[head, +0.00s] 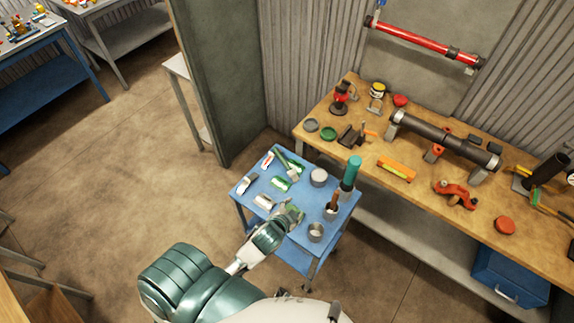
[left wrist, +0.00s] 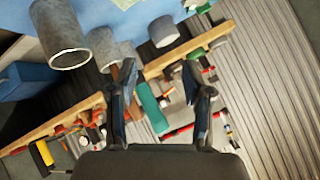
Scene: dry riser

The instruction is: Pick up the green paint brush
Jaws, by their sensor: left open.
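My left gripper (head: 291,213) is over the cart's near edge, apart from that piece. In the left wrist view my left gripper (left wrist: 160,72) has its fingers spread with nothing held. My right gripper is not in view.
Grey cups (head: 318,177) stand on the cart, one with a brown-handled tool (head: 333,199). Small green and white packets (head: 281,184) lie left of them. The wooden bench (head: 389,198) with tools is behind right. Floor at the left is clear.

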